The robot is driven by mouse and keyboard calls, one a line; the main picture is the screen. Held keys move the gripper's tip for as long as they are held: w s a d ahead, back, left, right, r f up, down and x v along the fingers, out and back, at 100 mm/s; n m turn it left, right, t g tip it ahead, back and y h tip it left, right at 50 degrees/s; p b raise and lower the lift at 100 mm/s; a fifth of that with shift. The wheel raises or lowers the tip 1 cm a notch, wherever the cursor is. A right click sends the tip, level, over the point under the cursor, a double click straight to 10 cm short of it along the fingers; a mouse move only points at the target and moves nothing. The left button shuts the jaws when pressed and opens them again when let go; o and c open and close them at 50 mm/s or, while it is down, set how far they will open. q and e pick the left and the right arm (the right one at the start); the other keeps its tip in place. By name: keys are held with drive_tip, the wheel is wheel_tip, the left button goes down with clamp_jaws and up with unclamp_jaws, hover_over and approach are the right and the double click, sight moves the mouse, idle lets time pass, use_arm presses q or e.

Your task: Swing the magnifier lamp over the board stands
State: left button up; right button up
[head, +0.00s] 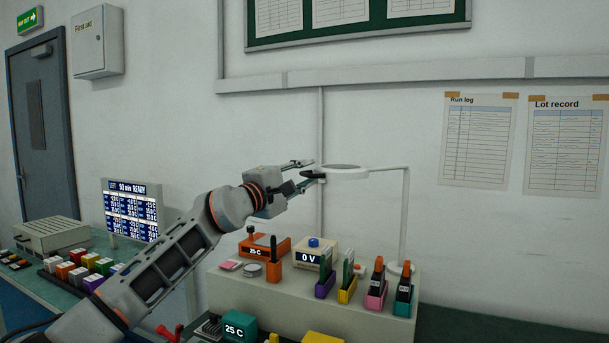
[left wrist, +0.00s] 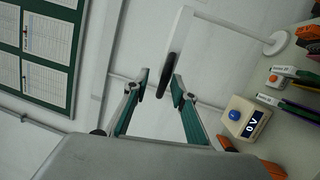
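The magnifier lamp (head: 345,172) has a white ring head on a thin arm and an upright post (head: 404,225) with a round base, at the right of the raised bench block. A short dark handle (head: 314,176) sticks out of the ring's left side. My left gripper (head: 305,171) is open at this handle; in the left wrist view the dark handle (left wrist: 168,76) lies between the two fingertips (left wrist: 160,86), with a gap visible. My right gripper is out of view.
An orange 25 C unit (head: 264,247) and a 0 V box (head: 316,256) stand behind the stands on the pale block (head: 270,303). A display panel (head: 132,209) and coloured blocks are on the left bench. The air around the ring looks clear.

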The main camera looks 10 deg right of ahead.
use_arm(q)
drive_tip(key=v, duration=1.2)
idle(0.3)
